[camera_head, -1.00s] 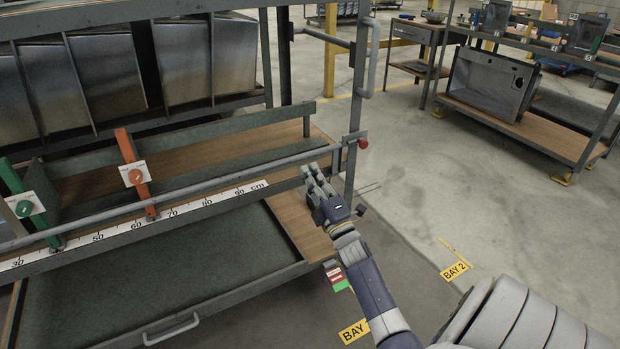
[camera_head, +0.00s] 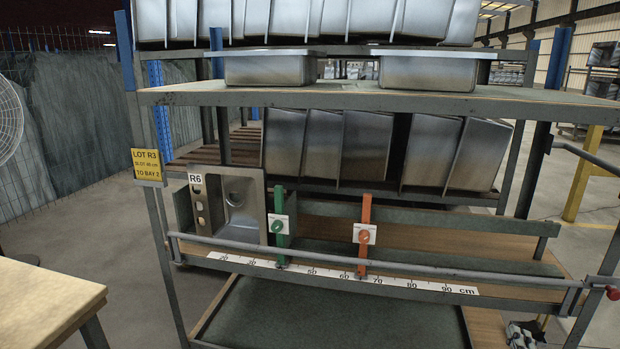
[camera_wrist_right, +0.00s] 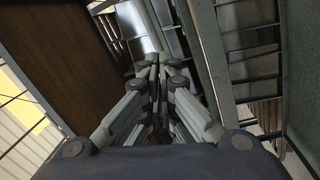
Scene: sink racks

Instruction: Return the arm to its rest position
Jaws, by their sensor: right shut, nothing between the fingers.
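My right gripper (camera_head: 524,333) shows at the bottom right edge of the head view, below the rack's front rail and right of the lower shelf's wooden end. Most of my right arm is cut off by the frame. In the right wrist view the fingers (camera_wrist_right: 158,70) are together with nothing between them. My left gripper is in neither view.
The rack (camera_head: 420,286) fills the middle, with a front rail (camera_head: 400,267) ending at a red knob (camera_head: 612,292). A sink labelled R6 (camera_head: 242,208) stands beside green (camera_head: 280,222) and orange (camera_head: 364,236) dividers. A wooden table (camera_head: 45,300) stands at left.

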